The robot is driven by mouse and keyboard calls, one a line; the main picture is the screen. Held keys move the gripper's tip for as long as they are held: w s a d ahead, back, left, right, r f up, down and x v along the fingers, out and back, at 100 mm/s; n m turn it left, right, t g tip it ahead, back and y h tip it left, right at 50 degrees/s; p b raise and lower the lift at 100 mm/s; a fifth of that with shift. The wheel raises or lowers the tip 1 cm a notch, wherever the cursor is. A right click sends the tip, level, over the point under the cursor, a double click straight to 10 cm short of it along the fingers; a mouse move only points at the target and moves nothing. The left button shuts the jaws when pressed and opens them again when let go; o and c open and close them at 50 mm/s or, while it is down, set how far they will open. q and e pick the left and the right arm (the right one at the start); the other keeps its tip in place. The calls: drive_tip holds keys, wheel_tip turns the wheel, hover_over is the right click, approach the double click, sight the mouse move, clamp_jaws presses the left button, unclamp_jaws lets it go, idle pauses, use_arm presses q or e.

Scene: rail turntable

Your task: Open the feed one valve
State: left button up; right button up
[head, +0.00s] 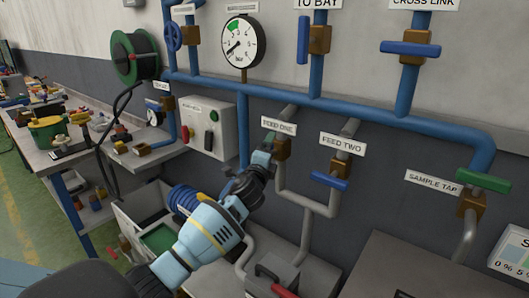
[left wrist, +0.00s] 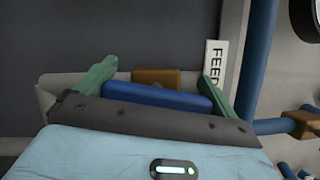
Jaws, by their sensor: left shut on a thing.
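The feed one valve has a brass-brown body (head: 283,150) on a grey pipe under the FEED ONE label (head: 279,123). My left gripper (head: 270,148) is at this valve and covers its handle in the head view. In the left wrist view the blue handle (left wrist: 157,96) lies between the two green fingers, in front of the brown body (left wrist: 156,76). The gripper is shut on the handle. The handle looks roughly in line with the grey pipe, though its far side is hidden. My right gripper is not in view.
The feed two valve (head: 330,181), with a blue handle, is close on the right. The sample tap's green handle (head: 484,181) is farther right. A grey control box (head: 208,128) and a pressure gauge (head: 240,42) are left and above. A cluttered bench (head: 70,155) stands at left.

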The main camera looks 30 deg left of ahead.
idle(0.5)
use_arm(q)
drive_tip(key=o, duration=0.6)
drive_tip(key=v, duration=0.7)
drive_tip(key=shift+s+p, duration=0.3)
drive_tip(key=shift+s, duration=0.1)
drive_tip(key=shift+f, duration=0.1)
